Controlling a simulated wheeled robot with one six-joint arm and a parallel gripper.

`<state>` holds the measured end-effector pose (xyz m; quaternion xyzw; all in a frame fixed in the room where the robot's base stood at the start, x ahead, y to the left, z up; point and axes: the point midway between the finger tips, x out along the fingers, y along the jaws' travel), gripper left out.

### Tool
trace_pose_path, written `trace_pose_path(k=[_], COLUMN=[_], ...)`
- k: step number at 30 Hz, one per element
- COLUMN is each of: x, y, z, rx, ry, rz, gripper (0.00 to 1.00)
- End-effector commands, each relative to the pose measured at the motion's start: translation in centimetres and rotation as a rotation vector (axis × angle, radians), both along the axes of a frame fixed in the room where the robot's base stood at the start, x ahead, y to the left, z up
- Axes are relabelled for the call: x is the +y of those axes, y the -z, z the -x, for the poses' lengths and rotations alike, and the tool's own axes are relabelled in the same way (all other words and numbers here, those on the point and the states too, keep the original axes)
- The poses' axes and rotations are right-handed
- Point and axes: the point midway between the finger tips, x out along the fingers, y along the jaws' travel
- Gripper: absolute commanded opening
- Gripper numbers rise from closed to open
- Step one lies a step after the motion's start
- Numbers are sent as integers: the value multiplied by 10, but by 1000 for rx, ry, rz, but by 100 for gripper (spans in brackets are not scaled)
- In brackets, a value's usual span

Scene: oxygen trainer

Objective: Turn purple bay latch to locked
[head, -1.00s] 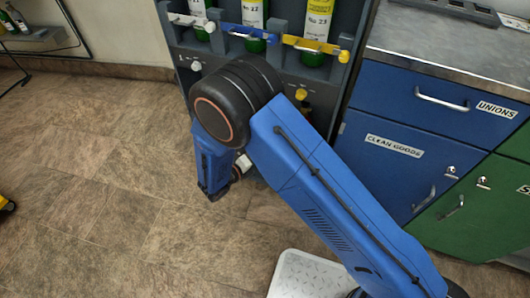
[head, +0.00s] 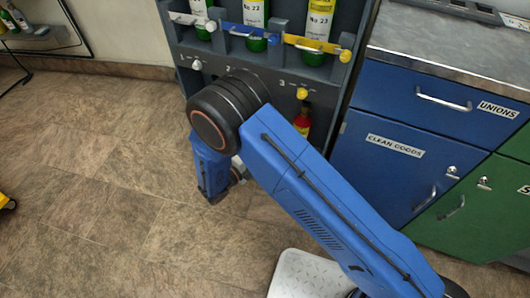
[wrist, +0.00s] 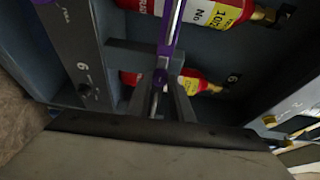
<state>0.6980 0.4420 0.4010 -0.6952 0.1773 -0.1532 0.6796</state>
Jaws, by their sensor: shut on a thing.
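A purple bar with a bright metal handle (wrist: 174,35) runs down the middle of the wrist view, across the front of a dark grey bay. My gripper (wrist: 160,105) is shut on the lower part of this bar, with one dark finger on either side. The exact contact is dim and partly hidden by the fingers. A small purple piece (wrist: 44,2) shows at the top left edge. In the head view my gripper and the purple bar are hidden behind my arm.
Red cylinders with yellow labels (wrist: 215,14) lie behind the bar. In the head view the rack has a blue bar (head: 244,31) and a yellow bar (head: 316,46).

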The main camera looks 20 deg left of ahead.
Motion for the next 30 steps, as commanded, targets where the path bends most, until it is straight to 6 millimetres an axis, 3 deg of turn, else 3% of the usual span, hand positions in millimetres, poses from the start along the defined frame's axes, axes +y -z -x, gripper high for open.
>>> trace_pose_path(k=[6,7,9,20,25,30], x=[1,1,1,2,11,27], y=[1,1,1,0,0,-1], z=[0,0,0,3,20,50], rx=[1,1,1,0,0,1], ry=[-3,-3,-3,-2,-4,-5], rz=[-2,-2,-2,-1,-1,-3], gripper=[0,25,39,39,39,39])
